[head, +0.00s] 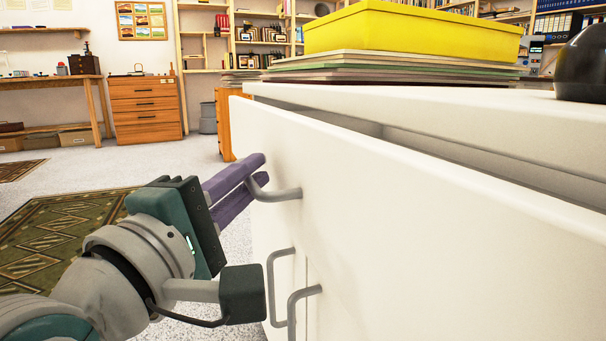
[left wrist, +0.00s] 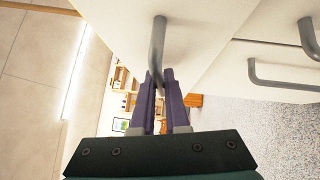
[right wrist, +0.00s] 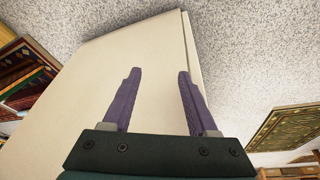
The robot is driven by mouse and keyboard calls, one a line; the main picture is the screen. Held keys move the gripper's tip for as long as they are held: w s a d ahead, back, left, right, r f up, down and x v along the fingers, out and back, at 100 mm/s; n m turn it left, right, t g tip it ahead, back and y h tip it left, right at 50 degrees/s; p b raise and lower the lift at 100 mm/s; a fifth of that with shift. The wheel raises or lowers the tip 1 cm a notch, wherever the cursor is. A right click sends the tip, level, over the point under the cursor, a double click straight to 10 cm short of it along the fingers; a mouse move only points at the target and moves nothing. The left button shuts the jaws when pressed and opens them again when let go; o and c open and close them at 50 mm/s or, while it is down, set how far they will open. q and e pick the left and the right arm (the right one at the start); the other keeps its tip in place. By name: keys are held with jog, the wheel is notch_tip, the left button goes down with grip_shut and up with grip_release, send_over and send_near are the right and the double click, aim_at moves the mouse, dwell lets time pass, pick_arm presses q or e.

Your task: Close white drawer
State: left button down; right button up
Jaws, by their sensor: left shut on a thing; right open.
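The white drawer (head: 400,195) is at the top of a white cabinet and stands partly open. A dark gap shows between its front panel and the cabinet's top. Its grey bar handle (head: 285,194) is near the far end of the front. My left gripper (head: 258,170) is shut on this handle. In the left wrist view the handle (left wrist: 158,40) runs between the purple fingers (left wrist: 162,78). My right gripper (right wrist: 157,76) is open and empty in the right wrist view, over a pale panel; its distance from the panel is unclear. It is not visible in the head view.
Two more grey handles (head: 296,305) sit on the doors below. A yellow box (head: 405,28) on stacked flat boards and a dark rounded object (head: 583,65) rest on the cabinet top. A patterned rug (head: 65,235) lies on the floor at left. A wooden chest (head: 146,105) stands behind.

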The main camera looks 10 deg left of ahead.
aim_at(280, 174)
dwell(0.8)
pick_arm(q)
jog(key=shift+w+d, duration=0.1)
jog(key=shift+w+d+p, duration=0.25)
jog(key=shift+w+d, duration=0.15)
jog(key=shift+d, duration=0.3)
jog(key=shift+w+d+p, duration=0.2)
jog(key=shift+w+d, duration=0.2)
jog(key=shift+d, duration=0.25)
jog(key=c, duration=1.3)
grip_release()
jog(key=o, duration=0.4)
